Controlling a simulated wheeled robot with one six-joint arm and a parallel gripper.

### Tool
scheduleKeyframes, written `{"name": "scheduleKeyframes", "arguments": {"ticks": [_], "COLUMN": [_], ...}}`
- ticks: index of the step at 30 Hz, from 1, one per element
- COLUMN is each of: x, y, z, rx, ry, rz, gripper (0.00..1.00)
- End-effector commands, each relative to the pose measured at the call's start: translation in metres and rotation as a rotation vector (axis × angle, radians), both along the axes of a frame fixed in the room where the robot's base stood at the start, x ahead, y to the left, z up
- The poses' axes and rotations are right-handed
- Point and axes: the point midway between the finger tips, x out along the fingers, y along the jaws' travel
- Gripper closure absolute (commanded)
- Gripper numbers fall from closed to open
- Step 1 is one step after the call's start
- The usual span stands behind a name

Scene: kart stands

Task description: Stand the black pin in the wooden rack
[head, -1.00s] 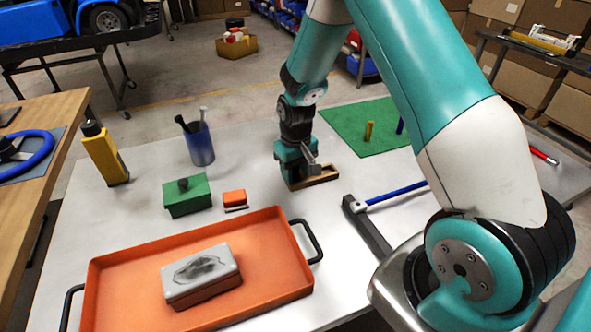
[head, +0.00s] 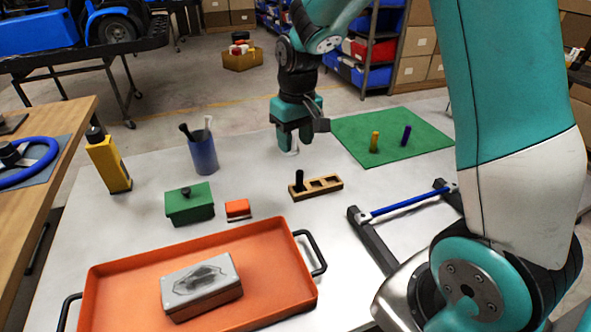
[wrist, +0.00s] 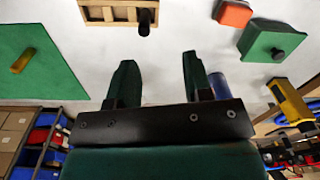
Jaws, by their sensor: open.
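The black pin (head: 299,180) stands upright in the left-end slot of the wooden rack (head: 326,185) on the white table. The rack's other slots look empty. In the wrist view the pin (wrist: 144,22) shows at one end of the rack (wrist: 98,13). My gripper (head: 291,150) is open and empty, above the table and behind the rack, apart from the pin. Its two fingers (wrist: 157,75) show spread in the wrist view with nothing between them.
A green mat (head: 425,143) holds a yellow pin (head: 375,141) and a purple pin (head: 406,134). A blue cup (head: 203,156), a green box (head: 189,206), an orange block (head: 237,208) and an orange tray (head: 273,239) stand left and in front. A blue-barred frame (head: 405,204) lies right.

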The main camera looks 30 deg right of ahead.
Motion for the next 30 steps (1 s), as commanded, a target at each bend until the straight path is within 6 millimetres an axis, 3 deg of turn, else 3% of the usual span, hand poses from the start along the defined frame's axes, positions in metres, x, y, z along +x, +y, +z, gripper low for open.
{"name": "scheduleKeyframes", "arguments": {"ticks": [3,7,12,15,19,30], "x": [-0.044,-0.113,-0.195,-0.222,-0.234,-0.233], "y": [0.051,0.104,0.142,0.152,0.156,0.156], "z": [0.039,0.071,0.09,0.093,0.094,0.094], "rx": [0.074,0.172,0.273,0.305,0.319,0.318], "ry": [-0.042,-0.074,-0.093,-0.098,-0.097,-0.098], "rz": [0.133,0.304,0.483,0.539,0.564,0.562], "gripper": [0.54,0.54,0.54,0.54,0.54,0.54]}}
